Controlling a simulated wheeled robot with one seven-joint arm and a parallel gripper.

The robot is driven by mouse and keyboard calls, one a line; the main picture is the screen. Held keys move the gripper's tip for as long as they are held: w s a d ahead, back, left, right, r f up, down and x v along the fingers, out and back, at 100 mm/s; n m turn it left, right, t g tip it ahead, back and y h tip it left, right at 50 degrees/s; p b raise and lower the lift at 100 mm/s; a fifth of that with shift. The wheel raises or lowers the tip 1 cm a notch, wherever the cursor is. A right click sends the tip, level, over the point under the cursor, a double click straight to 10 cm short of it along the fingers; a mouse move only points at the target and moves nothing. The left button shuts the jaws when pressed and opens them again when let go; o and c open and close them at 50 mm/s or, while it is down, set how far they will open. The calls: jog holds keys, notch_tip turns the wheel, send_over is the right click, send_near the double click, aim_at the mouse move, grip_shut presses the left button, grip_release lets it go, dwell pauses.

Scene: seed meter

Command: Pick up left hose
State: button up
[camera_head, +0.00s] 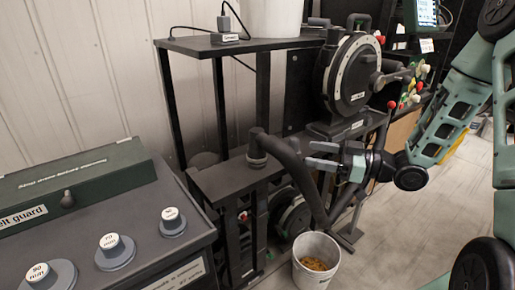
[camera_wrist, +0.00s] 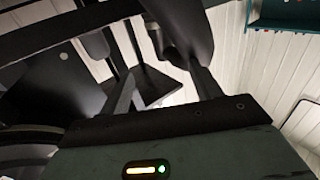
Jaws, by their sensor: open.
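The left hose (camera_head: 293,168) is a thick black tube. It leaves a collar on the black stand at left, bends over and slopes down to the right to a point above the white bucket (camera_head: 298,268). The right hose (camera_head: 361,174) slopes down from the upper right and meets it in a V. My gripper (camera_head: 311,154) is open, with its two grey fingers pointing left at the left hose's upper part. The tips look very close to the hose; I cannot tell whether they touch. In the wrist view, a dark tube-like part (camera_wrist: 181,30) lies beyond the fingers.
A round seed meter (camera_head: 350,70) on a black stand is above and behind my gripper. A dark cabinet with several labelled knobs (camera_head: 115,250) fills the lower left. The bucket holds brownish grains (camera_head: 313,263).

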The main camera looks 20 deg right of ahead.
aim_at(257, 145)
jog(key=x, duration=1)
jog(key=shift+w+a+p, duration=0.2)
jog(key=shift+p, duration=0.1)
jog(key=shift+x, duration=2.8)
jog(key=shift+s+f, duration=0.1)
jog(key=shift+s, duration=0.05)
jog(key=c, duration=1.2)
